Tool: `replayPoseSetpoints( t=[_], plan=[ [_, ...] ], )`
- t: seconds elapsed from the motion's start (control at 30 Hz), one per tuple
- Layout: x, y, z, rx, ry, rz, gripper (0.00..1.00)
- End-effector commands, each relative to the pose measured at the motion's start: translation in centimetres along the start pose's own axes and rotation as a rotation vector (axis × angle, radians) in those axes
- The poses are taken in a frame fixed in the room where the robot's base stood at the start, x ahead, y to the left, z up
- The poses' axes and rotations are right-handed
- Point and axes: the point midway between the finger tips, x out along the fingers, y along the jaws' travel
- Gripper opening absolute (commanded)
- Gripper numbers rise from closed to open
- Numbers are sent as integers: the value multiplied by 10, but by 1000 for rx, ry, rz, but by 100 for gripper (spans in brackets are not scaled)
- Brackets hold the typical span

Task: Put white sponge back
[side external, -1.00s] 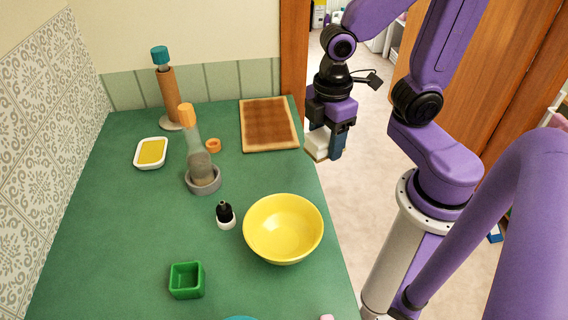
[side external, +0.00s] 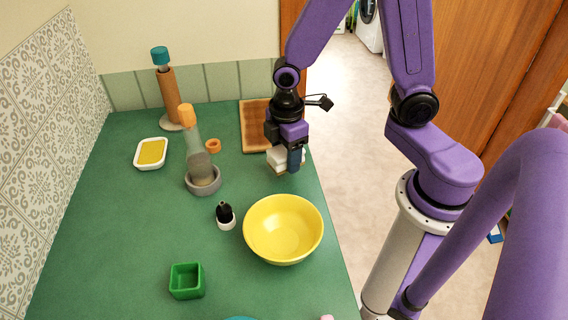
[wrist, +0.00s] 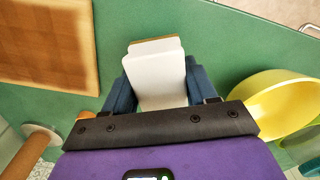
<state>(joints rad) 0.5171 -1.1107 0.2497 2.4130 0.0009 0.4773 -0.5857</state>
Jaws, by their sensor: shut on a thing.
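The white sponge (side external: 277,159) is held between the fingers of my gripper (side external: 285,160), over the right edge of the green counter, close to the front edge of the wooden board. In the wrist view the sponge (wrist: 160,80) fills the space between the two dark blue fingers of my gripper (wrist: 160,85). A tan layer shows along its far edge. My gripper is shut on it. I cannot tell for sure whether the sponge touches the counter; it looks raised.
The wooden board (side external: 253,128) lies behind my gripper. A yellow bowl (side external: 283,229) stands in front. A white dish with yellow filling (side external: 151,153), a bottle with an orange top in a grey holder (side external: 204,184), a small black-topped bottle (side external: 225,214) and a green box (side external: 187,281) stand leftward.

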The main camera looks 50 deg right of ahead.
Motion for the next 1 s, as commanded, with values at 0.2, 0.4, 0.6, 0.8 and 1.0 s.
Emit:
replayPoseSetpoints(
  t=[0.2,0.4,0.6,0.8,1.0],
  plan=[
    [18,4,-2,1,-3,-2,28],
    [35,4,-3,0,-1,-1,28],
    [37,5,-3,1,2,1,28],
    [39,4,-3,0,0,0,28],
    [40,4,-3,0,1,0,82]
  ],
)
